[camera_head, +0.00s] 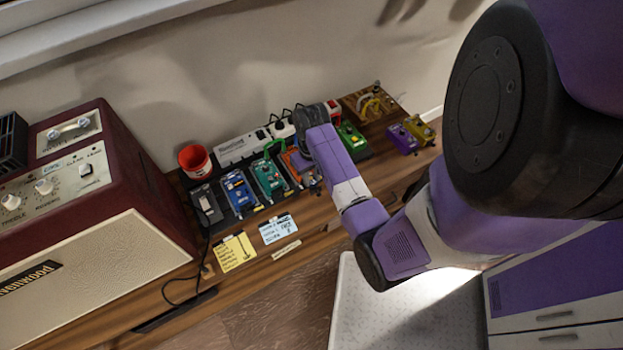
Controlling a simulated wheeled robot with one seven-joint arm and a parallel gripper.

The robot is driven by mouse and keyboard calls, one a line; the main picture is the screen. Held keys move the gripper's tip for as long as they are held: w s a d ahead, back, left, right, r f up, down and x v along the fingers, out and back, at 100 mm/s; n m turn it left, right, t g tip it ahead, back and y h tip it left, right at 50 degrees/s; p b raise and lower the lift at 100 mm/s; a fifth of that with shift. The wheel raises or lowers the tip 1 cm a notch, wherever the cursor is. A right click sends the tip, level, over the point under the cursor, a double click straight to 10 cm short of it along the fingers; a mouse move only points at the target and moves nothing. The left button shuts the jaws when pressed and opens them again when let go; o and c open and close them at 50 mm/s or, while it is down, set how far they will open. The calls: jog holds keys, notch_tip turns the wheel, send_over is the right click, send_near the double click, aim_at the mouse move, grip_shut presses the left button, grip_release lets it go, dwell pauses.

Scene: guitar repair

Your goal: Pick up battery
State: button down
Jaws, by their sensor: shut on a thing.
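My gripper (306,168) is at the row of guitar pedals on the wooden bench, over the orange pedal (291,160). My own purple and white forearm and dark wrist cover most of it. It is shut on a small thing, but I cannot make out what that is. I cannot pick out a battery in this view; the area around the fingertips is small and partly hidden.
A maroon amplifier (120,170) fills the left. A red cup (195,160), blue pedal (239,190), teal pedal (270,176) and green pedal (352,138) crowd the wooden bench (292,262). Yellow (235,251) and blue notes (278,228) lie in front.

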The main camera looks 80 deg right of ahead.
aim_at(311, 180)
notch_tip(311, 180, up, 18)
jog(key=p, duration=0.6)
dwell(0.7)
